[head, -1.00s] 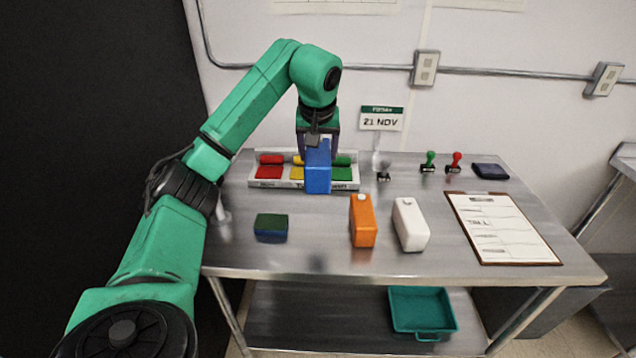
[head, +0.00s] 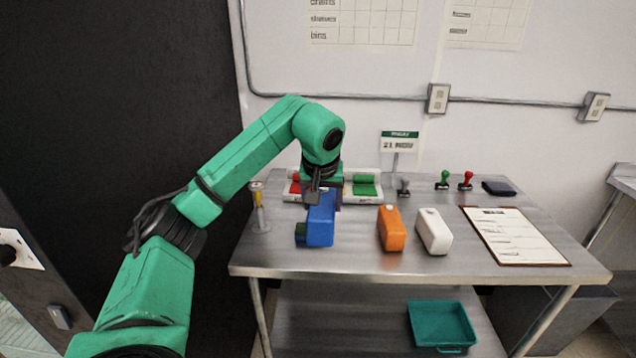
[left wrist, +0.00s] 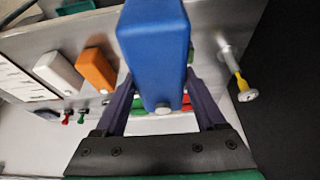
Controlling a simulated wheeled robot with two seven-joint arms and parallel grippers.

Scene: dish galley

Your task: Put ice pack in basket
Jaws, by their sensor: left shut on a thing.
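My left gripper (head: 322,192) is shut on a blue, box-shaped ice pack (head: 321,222) with a small pale cap. The pack is held above the left part of the steel table. In the left wrist view, the blue pack (left wrist: 155,50) fills the middle between my gripper's fingers (left wrist: 160,110). A teal basket (head: 440,325) with a front handle sits on the lower shelf, right of centre and well below the gripper; it looks empty. My right gripper is not in view.
An orange pack (head: 391,229) and a white pack (head: 434,232) stand right of my gripper. A dark sponge (head: 300,233) is partly hidden by the blue pack. A clipboard (head: 515,236) lies at right. Stamps and a colour tray (head: 365,198) line the back.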

